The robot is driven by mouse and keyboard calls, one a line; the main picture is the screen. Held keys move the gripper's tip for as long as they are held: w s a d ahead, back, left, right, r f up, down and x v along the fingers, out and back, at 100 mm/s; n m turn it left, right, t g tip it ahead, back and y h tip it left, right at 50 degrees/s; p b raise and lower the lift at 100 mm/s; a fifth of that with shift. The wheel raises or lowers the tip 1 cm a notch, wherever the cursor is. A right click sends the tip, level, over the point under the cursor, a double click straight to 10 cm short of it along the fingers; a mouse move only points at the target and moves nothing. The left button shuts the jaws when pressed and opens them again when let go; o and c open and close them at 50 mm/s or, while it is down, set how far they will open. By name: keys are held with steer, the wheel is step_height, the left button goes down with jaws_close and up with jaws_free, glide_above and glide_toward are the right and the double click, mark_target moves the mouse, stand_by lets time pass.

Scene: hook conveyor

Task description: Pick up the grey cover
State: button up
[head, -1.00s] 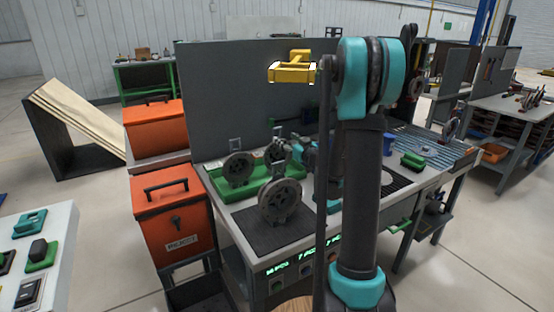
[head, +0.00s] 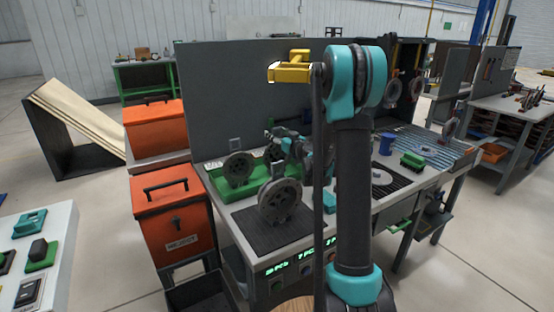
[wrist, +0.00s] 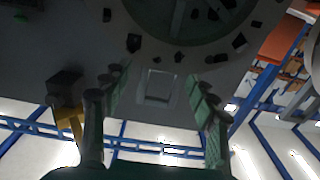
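Several grey round spoked parts that look like covers are in view. One (head: 280,200) stands upright on the dark mat, and another (head: 239,168) stands in the green tray (head: 228,192). My gripper (wrist: 158,90) is open in the wrist view, with nothing between its two fingers. A large round spoked part (wrist: 190,12) shows beyond the fingertips at the top of that view, apart from them and cut off by the edge. In the head view my gripper (head: 290,142) is low over the bench beside the green tray, partly hidden by the nearer cover and my arm.
A grey panel (head: 240,100) rises behind the bench, with a yellow bracket (head: 288,72) near its top. Orange bins (head: 170,215) stand to the left. On the right are a slatted conveyor (head: 435,150), a blue cup (head: 386,144), a green block (head: 412,160) and hanging round parts (head: 390,92).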

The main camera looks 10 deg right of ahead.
jaws_close()
steer(key=shift+r, duration=0.1)
stand_by(0.4)
